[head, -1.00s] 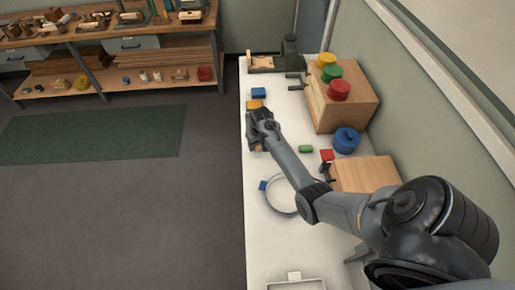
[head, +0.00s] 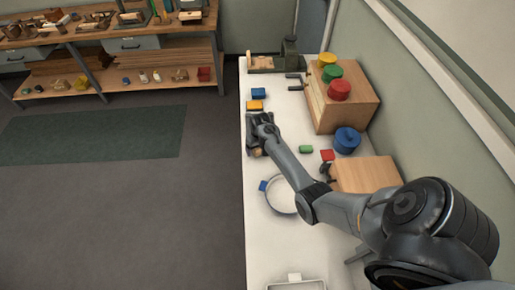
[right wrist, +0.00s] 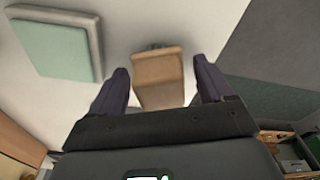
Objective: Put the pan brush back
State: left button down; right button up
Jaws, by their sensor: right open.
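A light wooden block (right wrist: 158,82) with a dark patch at its far end, perhaps the pan brush, shows between my right fingers in the right wrist view. In the head view a small brown part of it (head: 258,153) shows by the gripper. My right gripper (head: 254,147) is open, low over the left edge of the white bench. Its two dark fingers (right wrist: 161,70) stand on either side of the block, with gaps visible. Whether the block rests on the bench, and its bristles, I cannot tell. My left gripper is out of view.
The white bench (head: 262,225) holds a yellow block (head: 255,105), blue block (head: 258,92), green block (head: 305,149) and white round pan (head: 281,196). A wooden cabinet (head: 340,108) and blue pot (head: 347,140) stand right.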

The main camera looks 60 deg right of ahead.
jog(key=shift+r, duration=0.15)
notch_tip(320, 180, up, 12)
jog(key=s+p, duration=0.1)
jog(key=p, duration=0.1)
jog(key=shift+a, duration=0.45)
dwell(0.3)
